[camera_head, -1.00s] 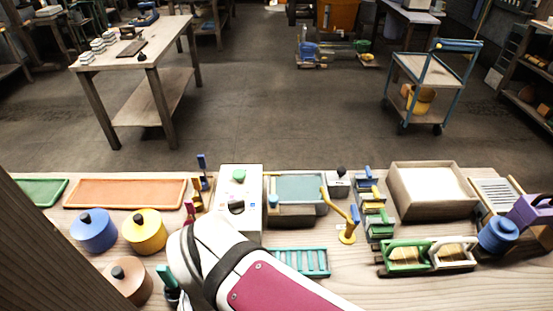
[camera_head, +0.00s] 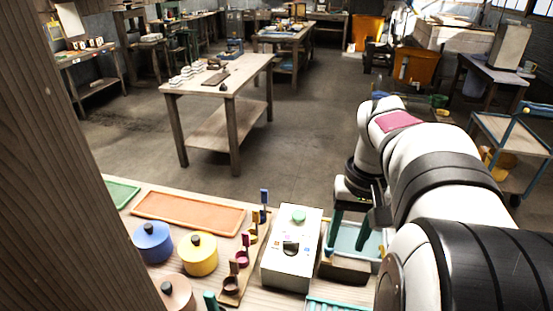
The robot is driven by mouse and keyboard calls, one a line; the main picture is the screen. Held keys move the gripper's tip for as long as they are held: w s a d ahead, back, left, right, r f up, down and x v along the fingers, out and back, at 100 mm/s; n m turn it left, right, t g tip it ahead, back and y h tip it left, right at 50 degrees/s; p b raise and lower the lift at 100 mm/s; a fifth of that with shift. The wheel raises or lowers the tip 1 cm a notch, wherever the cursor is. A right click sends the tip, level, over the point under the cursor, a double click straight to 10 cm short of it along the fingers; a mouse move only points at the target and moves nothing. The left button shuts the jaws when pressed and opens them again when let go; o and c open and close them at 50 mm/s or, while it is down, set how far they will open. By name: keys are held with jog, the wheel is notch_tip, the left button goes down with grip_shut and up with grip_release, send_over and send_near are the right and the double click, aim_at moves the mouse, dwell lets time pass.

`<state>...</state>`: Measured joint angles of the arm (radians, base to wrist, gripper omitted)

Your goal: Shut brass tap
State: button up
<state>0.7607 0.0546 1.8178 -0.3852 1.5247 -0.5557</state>
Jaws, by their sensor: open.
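My gripper (camera_head: 347,246) points down over the left part of the grey-blue basin (camera_head: 345,269). Its two teal fingers are apart, and I see nothing held between them. I cannot make out the brass tap for certain now. The yellow curved spout seen earlier right of the basin is hidden behind my arm, which also covers the basin's right side.
A white box (camera_head: 292,262) with a green button and dark knob stands just left of the basin. Several small coloured uprights, a yellow pot (camera_head: 198,258), a blue pot (camera_head: 152,243) and an orange tray (camera_head: 190,213) lie further left. A wooden post (camera_head: 75,190) blocks the left.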

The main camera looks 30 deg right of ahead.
jog(key=s+d+f+m, duration=0.1)
jog(key=s+d, duration=0.3)
jog(key=d, duration=0.5)
jog(key=s+d, duration=0.4)
jog(key=d, duration=0.5)
jog(key=shift+h, duration=0.3)
notch_tip(320, 180, down, 16)
jog(key=shift+s+f, duration=0.1)
grip_shut()
